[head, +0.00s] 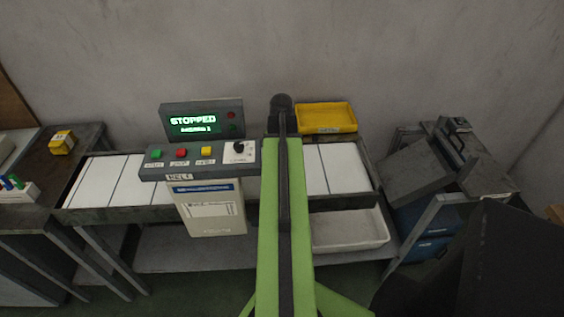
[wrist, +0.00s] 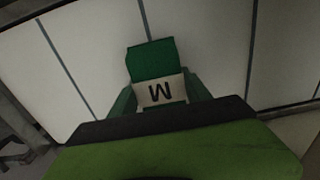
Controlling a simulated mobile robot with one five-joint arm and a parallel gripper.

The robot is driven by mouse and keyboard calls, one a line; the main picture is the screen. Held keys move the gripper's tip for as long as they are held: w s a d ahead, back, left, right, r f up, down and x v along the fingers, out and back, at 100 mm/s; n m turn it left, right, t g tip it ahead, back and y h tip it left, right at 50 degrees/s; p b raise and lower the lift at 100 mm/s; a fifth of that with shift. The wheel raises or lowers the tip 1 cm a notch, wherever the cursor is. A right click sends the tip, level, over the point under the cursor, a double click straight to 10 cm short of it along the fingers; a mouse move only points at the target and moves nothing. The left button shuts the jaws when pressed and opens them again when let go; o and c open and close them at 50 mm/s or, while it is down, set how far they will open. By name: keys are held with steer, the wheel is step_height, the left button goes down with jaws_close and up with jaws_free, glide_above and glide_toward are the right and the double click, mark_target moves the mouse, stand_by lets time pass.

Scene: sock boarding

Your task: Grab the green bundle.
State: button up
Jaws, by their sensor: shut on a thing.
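The green bundle (wrist: 150,60) shows in the wrist view, with a pale band around it marked with a black M that appears upside down. My gripper (wrist: 159,94) has a dark green finger on each side of the banded part and is shut on the bundle. The white, panelled belt (wrist: 90,50) lies behind the bundle; I cannot tell whether the bundle touches it. In the head view, the belt (head: 130,182) shows on both sides of my arm, while the bundle and my gripper are hidden.
A control panel (head: 197,157) with buttons and a display reading STOPPED (head: 193,122) stands at the belt. A yellow bin (head: 326,118) sits behind the belt, and a white tray (head: 350,230) below it. A grey bench with a press-like device (head: 455,140) is at right.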

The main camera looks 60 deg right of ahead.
steer(key=r+p, duration=0.4)
steer(key=r, duration=0.1)
steer(key=shift+s+p, duration=0.3)
steer(key=shift+p, duration=0.05)
steer(key=s+r+p, duration=0.5)
steer(key=s, duration=0.6)
steer(key=shift+r+p, duration=0.35)
steer(key=shift+r, duration=0.05)
steer(key=shift+s, duration=0.1)
